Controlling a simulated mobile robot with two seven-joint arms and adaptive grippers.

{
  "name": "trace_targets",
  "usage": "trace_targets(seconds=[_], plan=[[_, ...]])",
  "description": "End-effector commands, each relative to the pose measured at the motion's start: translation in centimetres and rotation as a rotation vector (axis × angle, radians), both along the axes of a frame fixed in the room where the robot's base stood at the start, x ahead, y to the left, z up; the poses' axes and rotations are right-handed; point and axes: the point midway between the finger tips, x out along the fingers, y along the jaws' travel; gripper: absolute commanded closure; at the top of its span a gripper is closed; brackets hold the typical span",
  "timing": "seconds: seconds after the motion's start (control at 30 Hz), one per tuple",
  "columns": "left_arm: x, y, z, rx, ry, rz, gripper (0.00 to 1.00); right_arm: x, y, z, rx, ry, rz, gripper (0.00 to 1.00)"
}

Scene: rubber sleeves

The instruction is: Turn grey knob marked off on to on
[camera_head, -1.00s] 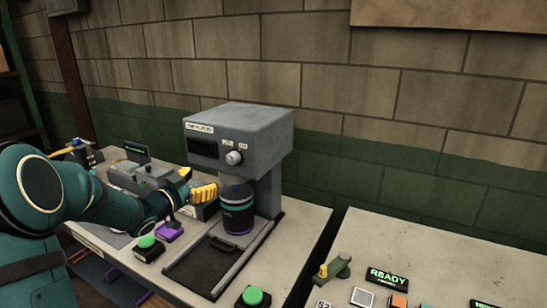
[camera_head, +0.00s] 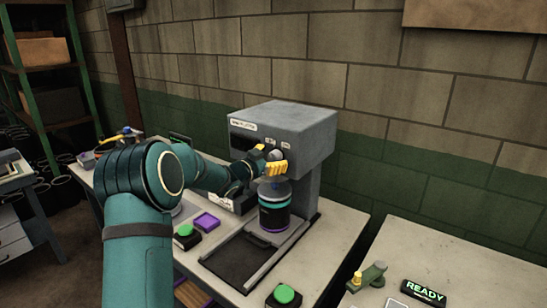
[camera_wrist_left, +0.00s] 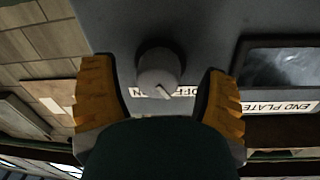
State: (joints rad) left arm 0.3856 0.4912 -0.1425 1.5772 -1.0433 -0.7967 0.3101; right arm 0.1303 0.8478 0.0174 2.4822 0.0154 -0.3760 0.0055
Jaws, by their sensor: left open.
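The grey knob (camera_wrist_left: 158,66) is on the front of the grey machine (camera_head: 290,118). In the left wrist view it sits between my two yellow finger pads, with a gap on each side. A pale mark on the knob points toward the OFF label (camera_wrist_left: 182,92), seen upside down. The ON label (camera_wrist_left: 139,93) is partly covered beside it. My left gripper (camera_head: 268,161) is open in front of the machine's face. In the head view it partly hides the knob (camera_head: 276,153). My right gripper is not in view.
A dark cylinder with coloured bands (camera_head: 274,207) stands under the machine's head, just below my gripper. A green button (camera_head: 284,293) and another green button (camera_head: 184,230) are on the bench (camera_head: 342,232). A second table with a READY display (camera_head: 424,291) is at the right.

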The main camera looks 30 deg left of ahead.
Motion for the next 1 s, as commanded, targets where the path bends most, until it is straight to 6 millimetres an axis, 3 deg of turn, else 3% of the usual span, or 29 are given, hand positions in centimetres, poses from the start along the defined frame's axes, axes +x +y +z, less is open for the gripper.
trace_targets(seconds=[0.37, 0.4, 0.6, 1.0], plan=[[0.59, -0.15, 0.00, -0.001, -0.001, -0.001, 0.26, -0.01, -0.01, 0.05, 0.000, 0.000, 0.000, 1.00], [0.58, -0.15, 0.00, -0.001, -0.001, 0.000, 0.32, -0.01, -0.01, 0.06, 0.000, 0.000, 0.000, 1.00], [0.58, -0.14, 0.00, -0.001, -0.001, 0.000, 0.97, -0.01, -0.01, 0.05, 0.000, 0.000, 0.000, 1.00], [0.58, -0.13, 0.00, 0.059, -0.008, 0.001, 0.97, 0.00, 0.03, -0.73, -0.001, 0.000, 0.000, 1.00]])
